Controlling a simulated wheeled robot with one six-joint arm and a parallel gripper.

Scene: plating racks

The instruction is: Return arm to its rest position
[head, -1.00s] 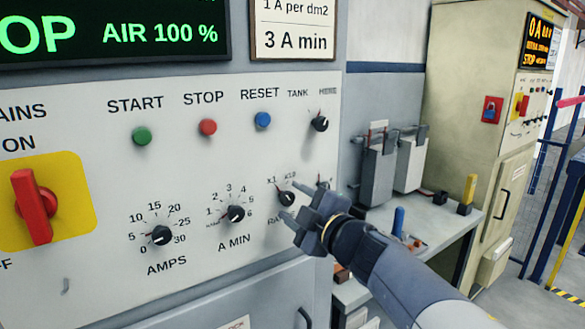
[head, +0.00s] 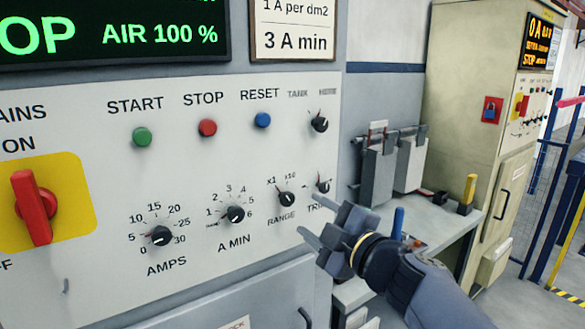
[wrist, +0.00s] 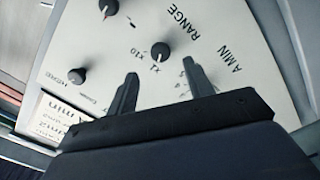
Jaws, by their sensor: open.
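My gripper (head: 318,242) is open and empty, in front of the lower right of the control panel (head: 100,190), clear of its knobs. In the wrist view its two fingers (wrist: 160,88) stand apart with nothing between them, and the RANGE knob (wrist: 160,51) shows beyond them. In the head view the RANGE knob (head: 286,199) is above and left of the gripper, and the TRIM knob (head: 323,186) is above it, its label partly hidden. My arm reaches in from the lower right.
The red mains switch (head: 36,208) is at far left. The AMPS knob (head: 160,236) and A MIN knob (head: 234,214) are left of the gripper. A bench (head: 450,228) with grey tanks (head: 377,172) stands behind the arm. A cream cabinet (head: 465,110) is at right.

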